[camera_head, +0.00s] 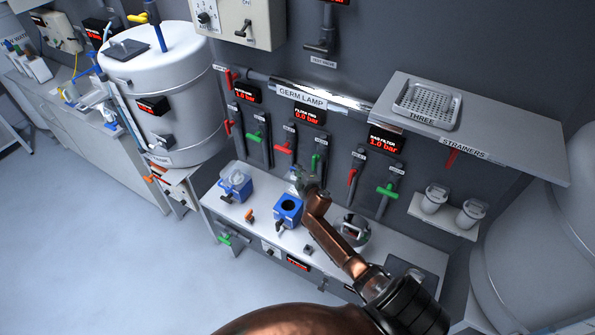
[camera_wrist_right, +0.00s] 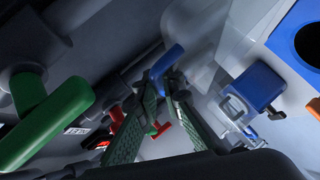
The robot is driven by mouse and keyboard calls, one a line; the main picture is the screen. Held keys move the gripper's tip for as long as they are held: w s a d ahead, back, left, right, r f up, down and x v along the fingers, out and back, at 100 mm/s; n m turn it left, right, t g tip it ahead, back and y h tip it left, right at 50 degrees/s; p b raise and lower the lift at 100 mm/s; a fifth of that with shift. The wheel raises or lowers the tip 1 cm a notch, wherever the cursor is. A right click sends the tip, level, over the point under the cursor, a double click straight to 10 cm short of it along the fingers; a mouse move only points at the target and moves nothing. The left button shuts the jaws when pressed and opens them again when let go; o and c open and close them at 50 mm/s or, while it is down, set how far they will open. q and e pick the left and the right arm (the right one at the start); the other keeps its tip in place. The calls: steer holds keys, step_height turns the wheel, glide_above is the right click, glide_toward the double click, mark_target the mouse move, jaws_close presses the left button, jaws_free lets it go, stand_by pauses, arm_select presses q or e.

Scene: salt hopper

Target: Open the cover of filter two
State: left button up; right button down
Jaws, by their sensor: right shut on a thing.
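My right gripper (camera_head: 303,181) is above the back edge of the middle blue filter housing (camera_head: 288,210), whose round dark opening shows. In the right wrist view, its fingers (camera_wrist_right: 166,90) are closed together at a blue bar-like piece (camera_wrist_right: 166,62); I cannot tell whether this belongs to a cover. The open housing's blue top and dark hole (camera_wrist_right: 312,42) show at that view's upper right. Another blue housing (camera_head: 236,186) with a pale top stands to the left; a blue block (camera_wrist_right: 257,85) with a metal bracket shows in the wrist view. My left gripper is not in view.
The filters stand on a white bench (camera_head: 265,236). A shiny round piece with a pale handle (camera_head: 355,229) lies right of the gripper. Red and green valve handles (camera_head: 316,161) line the wall behind. A shelf holds a strainer tray (camera_head: 427,104). A white tank (camera_head: 165,90) stands left.

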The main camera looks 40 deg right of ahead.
steer(key=c, duration=2.4)
jaws_free()
steer(key=shift+r, duration=0.1)
steer(key=shift+o, duration=0.3)
steer(key=shift+s, duration=0.1)
steer(key=v, duration=1.2)
